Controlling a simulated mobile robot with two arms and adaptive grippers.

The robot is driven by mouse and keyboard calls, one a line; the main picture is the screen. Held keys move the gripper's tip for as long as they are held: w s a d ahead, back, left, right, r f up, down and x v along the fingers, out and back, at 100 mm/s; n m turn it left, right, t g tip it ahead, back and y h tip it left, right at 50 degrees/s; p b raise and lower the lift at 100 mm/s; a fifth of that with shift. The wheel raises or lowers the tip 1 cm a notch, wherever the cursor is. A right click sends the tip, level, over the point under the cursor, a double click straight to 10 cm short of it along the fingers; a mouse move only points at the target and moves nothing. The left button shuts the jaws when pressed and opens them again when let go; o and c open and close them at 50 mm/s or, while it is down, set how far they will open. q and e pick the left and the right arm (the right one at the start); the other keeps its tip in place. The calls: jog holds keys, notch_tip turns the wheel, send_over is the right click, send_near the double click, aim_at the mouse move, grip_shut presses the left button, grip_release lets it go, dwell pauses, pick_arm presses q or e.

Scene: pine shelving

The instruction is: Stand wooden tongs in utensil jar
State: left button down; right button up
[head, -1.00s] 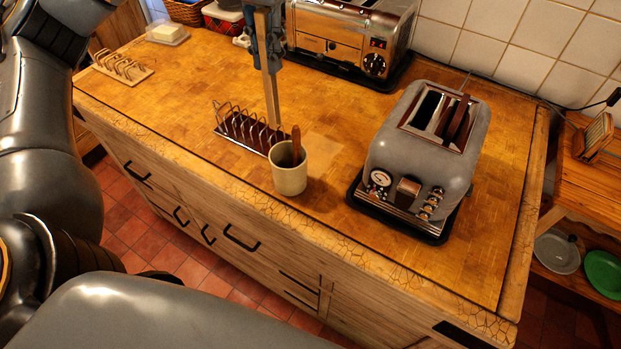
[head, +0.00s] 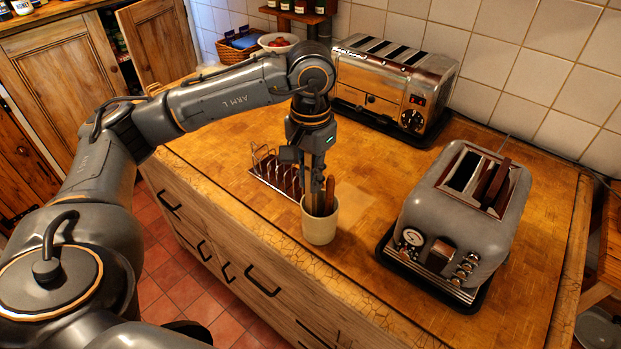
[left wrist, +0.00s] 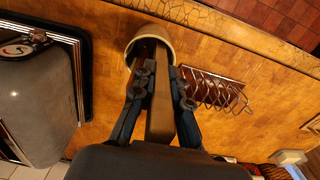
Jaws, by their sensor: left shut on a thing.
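The cream utensil jar (head: 319,226) stands upright on the wooden counter, with a reddish-brown wooden handle (head: 330,190) inside it. My left gripper (head: 317,190) is directly above the jar, pointing down, with its fingertips close to the rim. It is shut on the wooden tongs, which it mostly hides in the head view. The tongs' bottom end is hidden inside. My right gripper is out of view.
A wire toast rack (head: 275,174) stands close to the jar's left. A grey toaster (head: 455,215) stands to the right, and a chrome toaster (head: 385,85) is behind. Bare counter (head: 365,205) lies between jar and grey toaster.

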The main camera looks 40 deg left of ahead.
pick_arm(q)
jog(key=shift+f, duration=0.8)
jog(key=shift+f+b, duration=0.55)
jog(key=shift+b, duration=0.1)
jog(key=c, duration=1.3)
grip_release()
jog(key=shift+c, duration=0.2)
